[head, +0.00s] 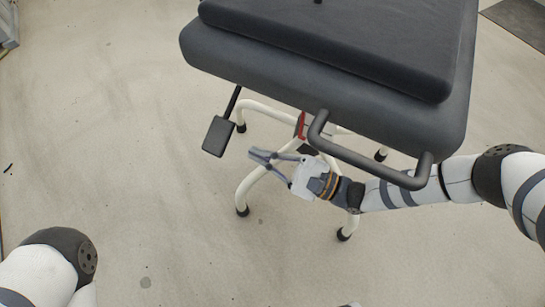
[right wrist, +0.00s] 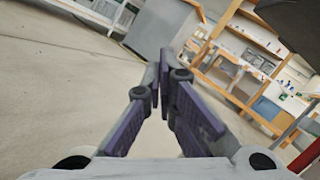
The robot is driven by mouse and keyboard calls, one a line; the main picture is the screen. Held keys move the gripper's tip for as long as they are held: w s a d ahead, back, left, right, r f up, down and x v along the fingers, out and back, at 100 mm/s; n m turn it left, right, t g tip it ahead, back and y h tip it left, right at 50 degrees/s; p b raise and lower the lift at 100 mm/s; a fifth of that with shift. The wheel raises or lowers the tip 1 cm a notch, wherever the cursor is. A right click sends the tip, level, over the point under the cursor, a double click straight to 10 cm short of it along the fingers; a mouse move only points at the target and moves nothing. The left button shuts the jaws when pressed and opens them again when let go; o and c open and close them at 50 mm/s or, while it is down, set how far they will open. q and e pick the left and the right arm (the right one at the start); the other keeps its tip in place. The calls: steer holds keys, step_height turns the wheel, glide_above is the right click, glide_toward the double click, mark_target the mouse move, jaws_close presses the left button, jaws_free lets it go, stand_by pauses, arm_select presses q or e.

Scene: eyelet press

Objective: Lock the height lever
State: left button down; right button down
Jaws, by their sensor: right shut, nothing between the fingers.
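A dark padded chair (head: 265,75) stands on white legs in the head view. A black lever with a flat paddle end (head: 219,135) sticks out from under its left side and slants down; I take it to be the height lever. My right gripper (head: 262,156) is below the seat, right of the paddle and apart from it, pointing left. Its fingers are shut and empty, and their tips meet in the right wrist view (right wrist: 163,78). The lever cannot be made out in the right wrist view. My left gripper is out of view.
A black handle bar (head: 365,160) runs along the seat's front, above my right forearm. White legs (head: 243,192) with black feet stand around my right gripper. A red part (head: 300,125) shows under the seat. The floor (head: 100,150) on the left is clear.

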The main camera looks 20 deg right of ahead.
arm_select(q)
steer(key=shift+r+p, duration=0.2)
steer(key=shift+p, duration=0.2)
arm_select(e)
steer(key=a+r, duration=0.4)
steer(key=shift+w+a, duration=0.35)
steer(key=shift+r, duration=0.1)
